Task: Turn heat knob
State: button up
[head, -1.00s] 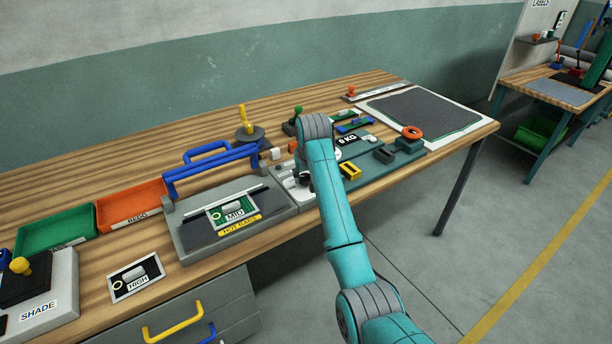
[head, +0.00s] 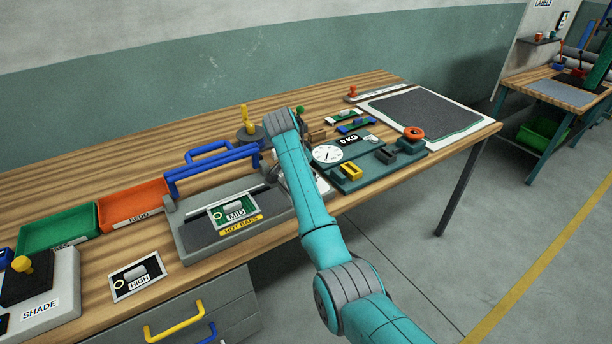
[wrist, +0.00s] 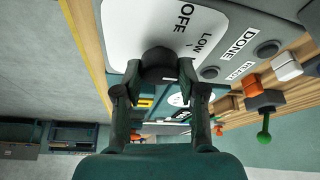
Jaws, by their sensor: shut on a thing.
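The heat knob (wrist: 160,58) is dark and round and sits on a white dial plate (wrist: 122,25) marked OFF and LOW in the wrist view. My gripper (wrist: 158,82) has its two dark fingers on either side of the knob and is shut on it. The knob's pointer is not clear, so I cannot tell its setting. In the head view my arm covers the knob and most of my gripper, just right of the grey hot-bar unit (head: 190,245).
DONE (wrist: 268,48) and READY (wrist: 210,72) lamps sit beside the dial. A blue handle (head: 215,165) rises close left of my arm. A gauge (head: 327,154) and a green-topped lever (head: 300,110) stand to the right. A dark mat (head: 425,108) lies at the far right.

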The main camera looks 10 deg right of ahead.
jog(key=shift+w+r+m+g+h, duration=0.15)
jog(key=shift+m+g, duration=0.25)
jog(key=shift+m, duration=0.8)
jog(key=shift+f+m+g+h, duration=0.15)
jog(key=shift+m+g, duration=0.25)
jog(key=shift+m, duration=0.8)
jog(key=o, duration=1.1)
jog(key=shift+o, duration=0.2)
jog(key=shift+r, duration=0.1)
jog(key=v, duration=1.1)
jog(key=shift+a+r, duration=0.15)
jog(key=shift+r, duration=0.25)
